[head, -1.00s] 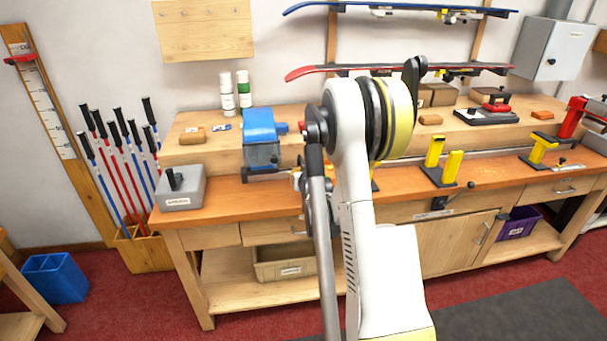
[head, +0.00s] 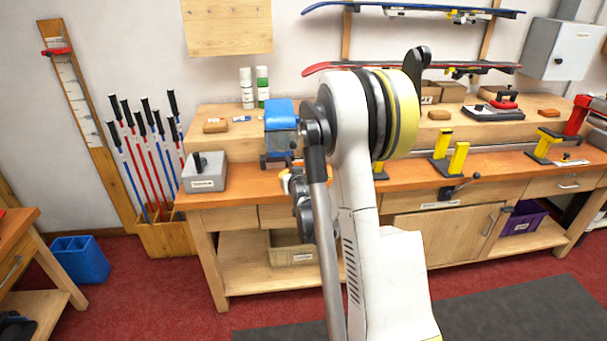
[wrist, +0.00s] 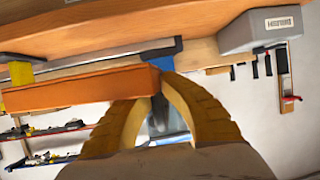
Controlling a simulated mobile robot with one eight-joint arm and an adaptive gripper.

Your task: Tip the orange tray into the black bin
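The orange tray (wrist: 80,91) shows side-on in the wrist view as a long orange wall reaching left from my gripper. My gripper (wrist: 160,88) has its two yellow fingers converging at the tray's near end, and it appears shut on the tray's edge. In the head view a little orange of the tray (head: 285,184) shows beside my arm, in front of the bench; my arm hides most of the tray and the gripper. The tray's contents are not visible. I cannot make out a black bin in either view.
The wooden bench (head: 420,180) carries a blue machine (head: 281,128), a grey box (head: 204,172) and yellow clamps (head: 450,155). A blue bin (head: 80,260) stands on the red floor at left, near another wooden table (head: 20,235). Poles stand in a wooden holder (head: 165,232).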

